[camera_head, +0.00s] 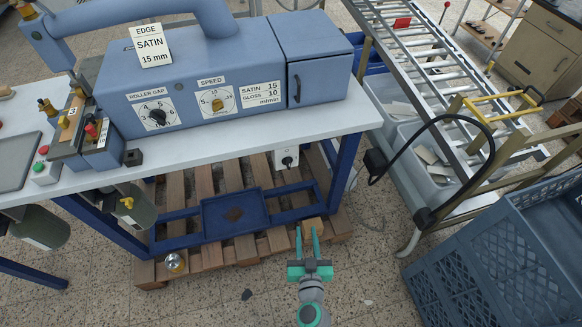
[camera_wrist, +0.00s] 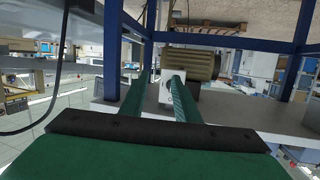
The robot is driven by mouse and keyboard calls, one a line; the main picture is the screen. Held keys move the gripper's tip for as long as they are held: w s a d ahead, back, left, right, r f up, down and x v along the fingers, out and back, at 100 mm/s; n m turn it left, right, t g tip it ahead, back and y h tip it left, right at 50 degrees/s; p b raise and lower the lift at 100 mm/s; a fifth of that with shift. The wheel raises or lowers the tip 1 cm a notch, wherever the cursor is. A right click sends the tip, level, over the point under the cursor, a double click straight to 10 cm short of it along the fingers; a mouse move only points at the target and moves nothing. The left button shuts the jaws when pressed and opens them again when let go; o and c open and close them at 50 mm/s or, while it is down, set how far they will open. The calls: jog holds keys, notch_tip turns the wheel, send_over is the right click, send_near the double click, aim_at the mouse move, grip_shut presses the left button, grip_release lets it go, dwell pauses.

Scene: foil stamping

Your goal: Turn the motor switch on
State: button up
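A small white switch box (camera_head: 287,160) with a dark rotary knob (camera_head: 287,161) hangs below the front edge of the white worktable, left of its right front leg. Any lettering on it is too small to read, and the knob's setting is unclear. My gripper (camera_head: 306,230) is below and slightly right of the box, apart from it, above the floor. Its two fingers are parted with nothing between them. In the wrist view, which looks upside down, the open fingers (camera_wrist: 156,76) point toward a white box-like shape (camera_wrist: 165,90), partly hidden by the right finger.
The worktable (camera_head: 230,141) carries a blue machine (camera_head: 190,70) with roller gap (camera_head: 157,116) and speed (camera_head: 217,105) dials. Blue legs and a low frame stand over a wooden pallet (camera_head: 205,262). Blue crates (camera_head: 462,285) and a black cable (camera_head: 440,120) are at the right.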

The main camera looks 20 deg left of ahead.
aim_at(289, 164)
jog(key=w+a+r+n+y, duration=0.1)
jog(key=w+a+r, duration=0.1)
jog(key=w+a, duration=0.2)
jog(key=w+a+r+n+y, duration=0.1)
jog(key=w+a, duration=0.3)
jog(key=w, duration=0.5)
jog(key=w+a+r+n+y, duration=0.1)
jog(key=w+a+r+y, duration=0.1)
jog(key=w, duration=0.4)
jog(key=shift+w+a+r+t+y, duration=0.15)
jog(key=shift+a+r+t+y, duration=0.2)
jog(key=shift+a+r, duration=0.5)
jog(key=shift+a, duration=0.1)
jog(key=shift+c, duration=0.6)
grip_shut()
